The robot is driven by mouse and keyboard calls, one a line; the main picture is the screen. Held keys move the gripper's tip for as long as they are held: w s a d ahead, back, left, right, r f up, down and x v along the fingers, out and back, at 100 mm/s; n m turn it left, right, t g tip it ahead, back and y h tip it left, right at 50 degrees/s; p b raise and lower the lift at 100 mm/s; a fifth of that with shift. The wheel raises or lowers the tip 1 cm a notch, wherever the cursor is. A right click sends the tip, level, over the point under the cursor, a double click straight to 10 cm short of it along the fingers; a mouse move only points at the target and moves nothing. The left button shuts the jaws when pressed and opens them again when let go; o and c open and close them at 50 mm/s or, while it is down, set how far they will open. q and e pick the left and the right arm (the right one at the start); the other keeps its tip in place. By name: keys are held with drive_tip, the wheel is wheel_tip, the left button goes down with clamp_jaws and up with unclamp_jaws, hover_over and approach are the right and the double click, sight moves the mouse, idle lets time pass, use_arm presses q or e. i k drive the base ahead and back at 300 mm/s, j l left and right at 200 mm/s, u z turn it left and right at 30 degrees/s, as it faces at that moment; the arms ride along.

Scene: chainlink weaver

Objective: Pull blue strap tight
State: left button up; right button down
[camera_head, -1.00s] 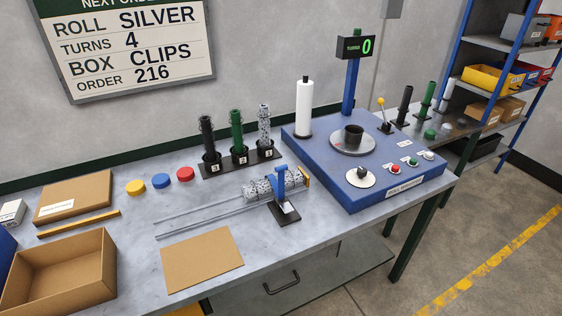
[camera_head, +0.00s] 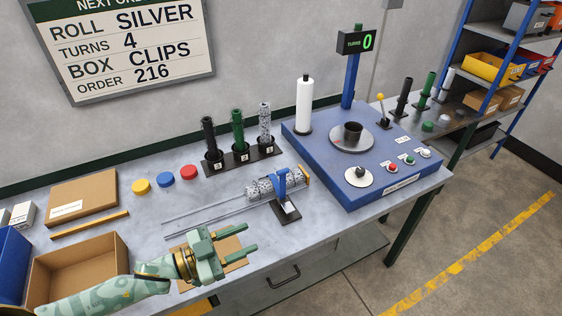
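The blue strap (camera_head: 282,176) stands upright around a speckled silver roll (camera_head: 262,187) on a small black stand (camera_head: 286,213) at the middle of the bench. One end of the strap sticks up above the roll. Whether the strap is snug is too small to tell. My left gripper (camera_head: 247,237) is open and empty, in front of and left of the stand, over a brown cardboard sheet (camera_head: 236,262). Its two fingers point right, apart from the strap. My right gripper is not in view.
Thin rods (camera_head: 205,215) lie left of the roll. An open cardboard box (camera_head: 50,262) stands at front left. A blue machine (camera_head: 375,180) stands right of the stand. A rack (camera_head: 243,160) with several rolls stands behind. The bench between roll and machine is clear.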

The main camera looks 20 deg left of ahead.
sight(282, 173)
drive_tip(key=i+j, duration=0.65)
drive_tip(key=i, duration=0.05)
